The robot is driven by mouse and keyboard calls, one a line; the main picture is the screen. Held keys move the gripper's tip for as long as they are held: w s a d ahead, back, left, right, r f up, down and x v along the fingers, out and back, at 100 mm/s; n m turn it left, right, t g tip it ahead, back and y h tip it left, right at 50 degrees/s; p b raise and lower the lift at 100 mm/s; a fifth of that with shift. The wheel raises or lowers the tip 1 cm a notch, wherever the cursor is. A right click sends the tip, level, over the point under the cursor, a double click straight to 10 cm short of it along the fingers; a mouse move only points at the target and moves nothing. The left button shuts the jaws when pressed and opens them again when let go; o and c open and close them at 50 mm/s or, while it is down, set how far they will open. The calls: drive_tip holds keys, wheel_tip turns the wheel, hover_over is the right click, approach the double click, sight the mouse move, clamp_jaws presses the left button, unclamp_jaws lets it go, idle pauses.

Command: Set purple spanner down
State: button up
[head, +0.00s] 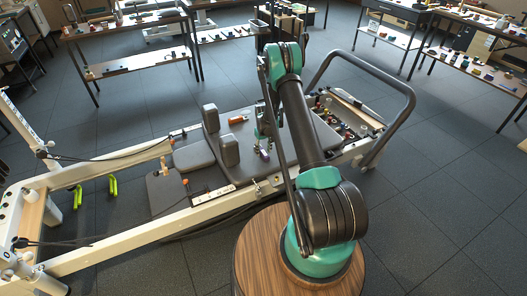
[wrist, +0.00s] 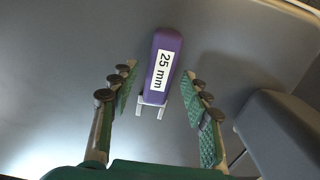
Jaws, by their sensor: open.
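The purple spanner (wrist: 164,62) has a white label reading "25 mm" and a pale forked jaw at its near end. It lies on the grey padded carriage (wrist: 60,70) of the reformer. In the head view the spanner (head: 264,154) is a small purple spot on the carriage, just below my gripper (head: 262,142). In the wrist view my gripper (wrist: 160,82) is open, with one green-padded finger on each side of the spanner and a gap to each. My arm hides part of the carriage in the head view.
Two dark shoulder rests (head: 229,150) stand up from the carriage; a grey block (wrist: 280,130) is close on the right in the wrist view. An orange item (head: 238,119) lies on the carriage. A tray of small parts (head: 340,115) is at the reformer's right end.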

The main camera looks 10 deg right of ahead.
wheel_tip(320, 180, up, 12)
wheel_tip(320, 180, up, 12)
drive_tip(key=t, duration=0.1)
hover_over(264, 152)
drive_tip(key=s, duration=0.7)
drive_tip(key=s+d+r+m+t, duration=0.1)
drive_tip(key=s+r, duration=0.5)
drive_tip(key=s, duration=0.4)
drive_tip(key=s+d+r+m+t, duration=0.15)
drive_tip(key=s+r, duration=0.35)
drive_tip(key=s, duration=0.5)
drive_tip(key=s+f+m, duration=0.1)
drive_tip(key=s, duration=1.2)
drive_tip(key=shift+d+t, duration=0.35)
drive_tip(key=shift+d, duration=0.05)
drive_tip(key=shift+f, duration=0.1)
